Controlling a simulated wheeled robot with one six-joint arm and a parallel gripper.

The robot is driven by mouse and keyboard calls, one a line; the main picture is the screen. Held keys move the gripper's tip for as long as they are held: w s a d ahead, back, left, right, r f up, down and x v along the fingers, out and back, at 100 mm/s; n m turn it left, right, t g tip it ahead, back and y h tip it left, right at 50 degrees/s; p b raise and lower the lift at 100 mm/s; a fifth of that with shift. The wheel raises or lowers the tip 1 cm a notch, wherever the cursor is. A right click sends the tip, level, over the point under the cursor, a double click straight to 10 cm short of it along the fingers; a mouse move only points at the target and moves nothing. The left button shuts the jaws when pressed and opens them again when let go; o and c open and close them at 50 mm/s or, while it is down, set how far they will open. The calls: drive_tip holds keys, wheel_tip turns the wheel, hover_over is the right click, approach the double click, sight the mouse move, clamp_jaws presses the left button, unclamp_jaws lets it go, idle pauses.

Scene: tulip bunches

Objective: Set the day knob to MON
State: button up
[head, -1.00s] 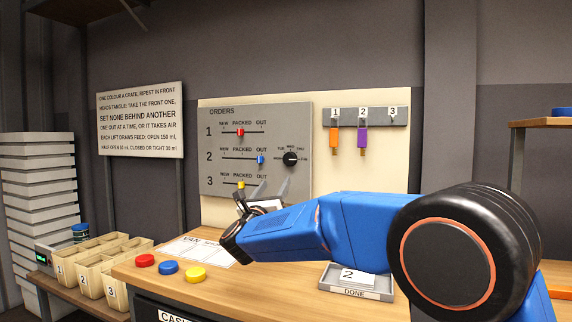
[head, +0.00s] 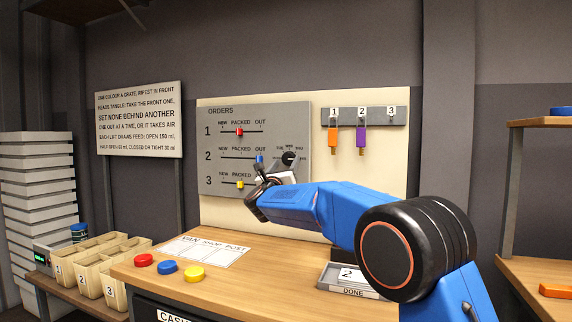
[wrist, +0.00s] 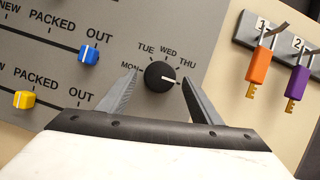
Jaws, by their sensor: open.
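The day knob (wrist: 159,77) is a round black dial with a white pointer line on the grey orders panel (head: 215,180). In the wrist view its pointer faces right, just below the THU label. MON is at its left, TUE and WED above. The knob also shows in the head view (head: 289,158), just above my gripper (head: 272,178). In the wrist view my gripper (wrist: 160,84) is open, with one finger on each side of the knob. I cannot tell whether the fingers touch it. The right finger may hide a label there.
Blue (wrist: 89,54) and yellow (wrist: 24,99) sliders sit left of the gripper, and a red slider (head: 239,132) is higher. Orange (wrist: 259,66) and purple (wrist: 298,82) keys hang at right. Colored buttons (head: 168,267) and a DONE tray (head: 350,291) are on the bench.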

drive_tip(key=shift+w+d+r, duration=0.1)
drive_tip(key=shift+w+r, duration=0.1)
drive_tip(key=shift+w, duration=0.15)
drive_tip(key=c, duration=1.1)
